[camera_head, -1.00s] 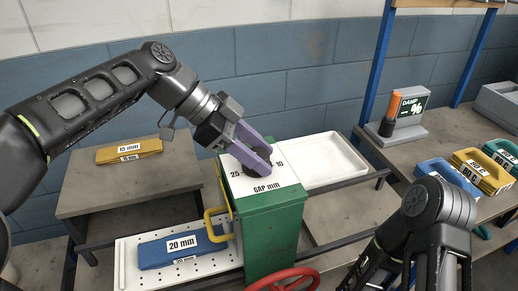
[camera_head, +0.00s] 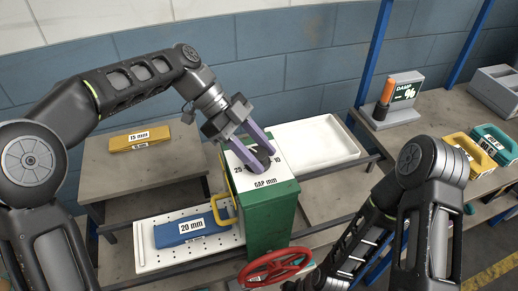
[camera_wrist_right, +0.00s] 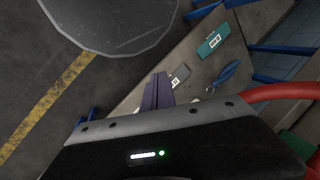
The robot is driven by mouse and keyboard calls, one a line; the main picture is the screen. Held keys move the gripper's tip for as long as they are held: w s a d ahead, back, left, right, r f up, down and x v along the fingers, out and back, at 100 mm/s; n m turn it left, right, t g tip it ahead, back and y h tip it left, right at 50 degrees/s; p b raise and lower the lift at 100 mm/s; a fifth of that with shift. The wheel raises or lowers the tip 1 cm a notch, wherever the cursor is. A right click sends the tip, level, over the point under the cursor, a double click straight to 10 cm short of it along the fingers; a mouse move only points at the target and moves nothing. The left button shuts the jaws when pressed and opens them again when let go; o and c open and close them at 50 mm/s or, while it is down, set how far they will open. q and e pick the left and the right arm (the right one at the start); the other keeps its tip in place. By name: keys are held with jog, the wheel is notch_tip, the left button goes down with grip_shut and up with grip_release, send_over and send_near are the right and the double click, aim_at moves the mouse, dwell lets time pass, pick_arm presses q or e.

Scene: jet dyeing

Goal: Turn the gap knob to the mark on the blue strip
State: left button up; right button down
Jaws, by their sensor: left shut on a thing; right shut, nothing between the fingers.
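The gap knob (camera_head: 256,159) is a dark knob on the white "GAP mm" plate (camera_head: 266,183) on top of a green box (camera_head: 272,219). The numbers 25 and 10 show on the plate; the knob's pointing is hidden by my fingers. My left gripper (camera_head: 258,151) is shut on the knob, with its purple fingers on either side. The blue strip (camera_head: 208,225), marked 20 mm, lies on a white perforated tray (camera_head: 152,259) left of the box. My right gripper (camera_wrist_right: 157,92) is shut and empty in the right wrist view.
A red handwheel (camera_head: 275,268) sits on the front of the green box, and a yellow handle (camera_head: 221,207) on its left. A yellow 15 mm strip (camera_head: 139,139) lies on the left table. A white empty tray (camera_head: 317,145) is behind. A damp meter (camera_head: 404,93) stands on the right bench.

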pick_arm(q)
jog(key=o, duration=1.4)
jog(key=shift+c, duration=0.2)
